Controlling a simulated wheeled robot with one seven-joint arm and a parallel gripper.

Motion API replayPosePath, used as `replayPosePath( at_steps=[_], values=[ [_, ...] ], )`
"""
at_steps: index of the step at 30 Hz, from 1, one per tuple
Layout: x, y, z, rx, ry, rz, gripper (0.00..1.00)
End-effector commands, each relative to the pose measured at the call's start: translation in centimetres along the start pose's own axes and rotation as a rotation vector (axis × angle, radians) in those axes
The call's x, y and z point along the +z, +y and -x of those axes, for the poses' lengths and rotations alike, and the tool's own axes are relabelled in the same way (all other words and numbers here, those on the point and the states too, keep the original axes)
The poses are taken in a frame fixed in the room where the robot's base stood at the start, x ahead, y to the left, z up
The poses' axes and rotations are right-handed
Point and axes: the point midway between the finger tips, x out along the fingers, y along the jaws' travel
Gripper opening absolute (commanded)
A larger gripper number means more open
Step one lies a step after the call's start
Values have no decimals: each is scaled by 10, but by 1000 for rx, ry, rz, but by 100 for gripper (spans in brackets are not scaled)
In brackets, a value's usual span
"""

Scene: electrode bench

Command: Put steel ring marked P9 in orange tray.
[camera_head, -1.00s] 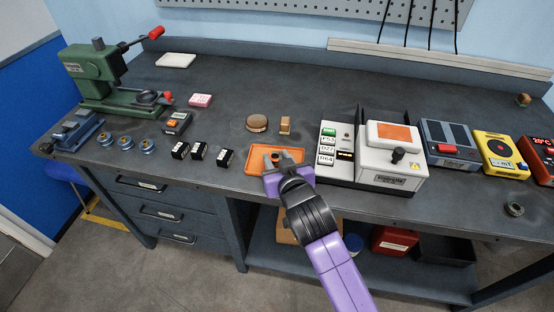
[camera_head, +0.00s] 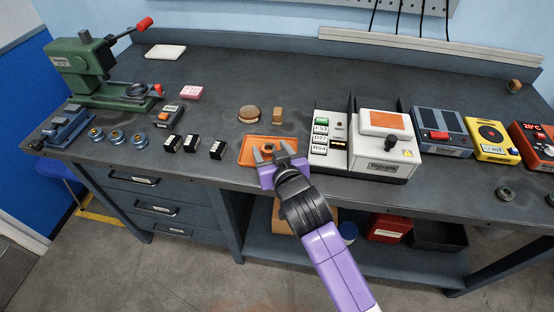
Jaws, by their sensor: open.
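The orange tray (camera_head: 249,156) lies flat near the front edge of the bench, at the middle of the view. My gripper (camera_head: 271,151) is over the tray with its two fingers apart. A small brownish ring-like piece (camera_head: 267,148) shows in the tray between or just behind the fingers; its marking cannot be read. A grey metal ring (camera_head: 504,194) lies at the front right of the bench, and another grey ring (camera_head: 549,198) is cut by the right picture edge. No P9 mark is legible on any ring.
Right of the tray stands a white device (camera_head: 385,150) with a labelled panel. Black blocks (camera_head: 191,143) and blue ringed pieces (camera_head: 116,137) lie to the left.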

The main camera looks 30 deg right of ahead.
Motion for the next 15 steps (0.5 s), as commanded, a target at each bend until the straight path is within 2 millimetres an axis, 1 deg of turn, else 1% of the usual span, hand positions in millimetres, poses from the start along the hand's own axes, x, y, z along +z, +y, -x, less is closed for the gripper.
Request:
replayPosePath(
  at_steps=[5, 12, 15],
  values=[
    [2, -1, 31, -2, -2, 0, 57],
    [2, 0, 80, -1, -2, 0, 57],
    [2, 0, 96, -1, -1, 0, 57]
  ],
)
